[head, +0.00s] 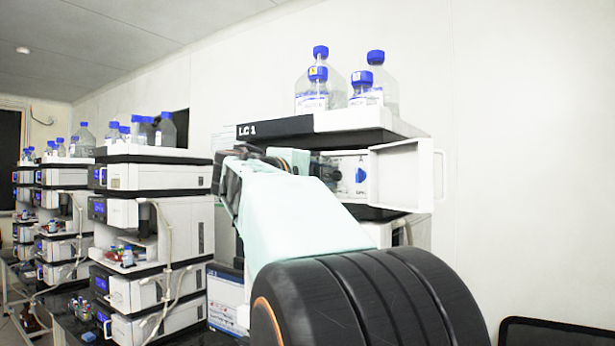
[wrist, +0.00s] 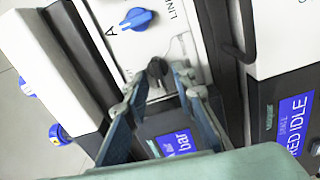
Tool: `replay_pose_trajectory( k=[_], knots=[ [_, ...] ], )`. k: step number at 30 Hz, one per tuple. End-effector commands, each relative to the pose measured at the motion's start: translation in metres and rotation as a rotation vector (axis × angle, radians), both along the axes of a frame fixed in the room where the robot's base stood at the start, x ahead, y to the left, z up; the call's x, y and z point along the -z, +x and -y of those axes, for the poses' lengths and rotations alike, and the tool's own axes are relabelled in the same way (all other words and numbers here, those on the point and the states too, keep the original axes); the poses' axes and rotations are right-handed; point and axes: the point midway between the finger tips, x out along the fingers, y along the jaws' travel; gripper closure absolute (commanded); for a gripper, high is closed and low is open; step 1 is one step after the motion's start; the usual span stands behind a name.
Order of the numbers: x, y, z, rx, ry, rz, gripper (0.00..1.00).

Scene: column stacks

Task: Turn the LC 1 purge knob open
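The LC 1 stack (head: 275,128) stands right of centre in the head view, with a white door (head: 402,177) swung open on its upper module. In the wrist view a small black knob (wrist: 157,68), probably the purge knob, sits on the white panel (wrist: 172,40) below a blue knob (wrist: 136,19) marked A. The blue knob also shows in the head view (head: 360,175). My gripper (wrist: 160,78) is open, with one finger on each side of the black knob. I cannot tell whether either finger touches it. My arm hides the gripper in the head view.
Blue-capped bottles (head: 319,88) stand on top of the LC 1 stack. More instrument stacks (head: 150,177) with bottles and tubing stand to the left. In the wrist view a lit display (wrist: 175,143) lies below the black knob, and a dark cable or handle (wrist: 246,35) is at right.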

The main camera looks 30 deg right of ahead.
Motion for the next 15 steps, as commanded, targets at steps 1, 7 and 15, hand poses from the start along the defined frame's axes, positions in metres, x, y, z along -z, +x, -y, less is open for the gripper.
replay_pose_trajectory(
  k=[1, 7, 15],
  knots=[
    [0.0, 0.0, 0.0, 0.0, 0.0, 0.0, 0.76],
    [0.0, -0.001, -0.003, 0.0, 0.0, 0.001, 0.76],
    [-0.001, -0.017, -0.044, -0.005, 0.0, 0.001, 0.76]
  ],
)
